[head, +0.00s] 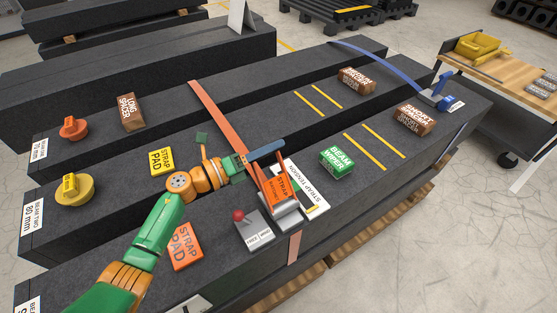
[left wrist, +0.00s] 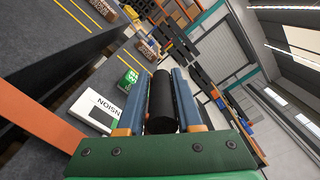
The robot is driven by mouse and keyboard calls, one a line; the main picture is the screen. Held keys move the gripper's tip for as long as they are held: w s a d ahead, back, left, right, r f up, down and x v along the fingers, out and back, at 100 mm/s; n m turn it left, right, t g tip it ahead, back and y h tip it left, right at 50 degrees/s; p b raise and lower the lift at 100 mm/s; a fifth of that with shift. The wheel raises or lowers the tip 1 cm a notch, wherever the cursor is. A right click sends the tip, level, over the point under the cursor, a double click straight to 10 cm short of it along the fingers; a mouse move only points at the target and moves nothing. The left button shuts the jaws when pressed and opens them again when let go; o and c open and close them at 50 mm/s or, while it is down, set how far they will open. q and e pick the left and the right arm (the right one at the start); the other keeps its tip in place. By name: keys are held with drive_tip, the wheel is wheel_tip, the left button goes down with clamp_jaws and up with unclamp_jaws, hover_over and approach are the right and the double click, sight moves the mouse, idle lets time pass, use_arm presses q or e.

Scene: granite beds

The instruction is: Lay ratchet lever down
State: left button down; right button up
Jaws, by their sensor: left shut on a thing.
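The strap ratchet (head: 288,212) sits at the front edge of the near granite beam, on the orange strap (head: 228,112). Its lever (head: 267,150) stands raised, with its crosswise grip at the top. My left gripper (head: 240,163) is at that grip. In the left wrist view my left gripper (left wrist: 160,112) has its blue fingers on both sides of the black cylindrical grip (left wrist: 162,100) and is shut on it. The ratchet's base is out of the left wrist view. My right gripper is in neither view.
A red-knobbed free/wind selector (head: 250,228) stands left of the ratchet. A white strap tension plate (head: 308,190) lies to its right, with a green beam wiper (head: 337,160) beyond. An orange strap pad (head: 185,246) lies near my arm. A blue strap (head: 385,62) crosses the beams farther right.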

use_arm(q)
drive_tip(key=w+a+f+n+b, duration=0.1)
drive_tip(key=f+n+b, duration=0.1)
drive_tip(key=w+f+n+b, duration=0.1)
drive_tip(key=f+n+b, duration=0.1)
drive_tip(key=b, duration=0.1)
drive_tip(key=w+a+f+n+b, duration=0.1)
drive_tip(key=f+n+b, duration=0.1)
drive_tip(key=f+b, duration=0.1)
drive_tip(key=shift+w+a, duration=0.35)
drive_tip(key=shift+w, duration=0.05)
drive_tip(key=shift+w+a+f+n+b, duration=0.2)
drive_tip(key=shift+f+n+b, duration=0.3)
drive_tip(key=shift+f+b, duration=0.2)
drive_tip(key=shift+w+f+b, duration=0.15)
drive_tip(key=shift+f+b, duration=0.35)
drive_tip(key=shift+b, duration=0.25)
drive_tip(key=c, duration=0.7)
unclamp_jaws()
drive_tip(key=shift+o, duration=0.2)
drive_tip(key=shift+a, duration=0.1)
drive_tip(key=v, duration=0.7)
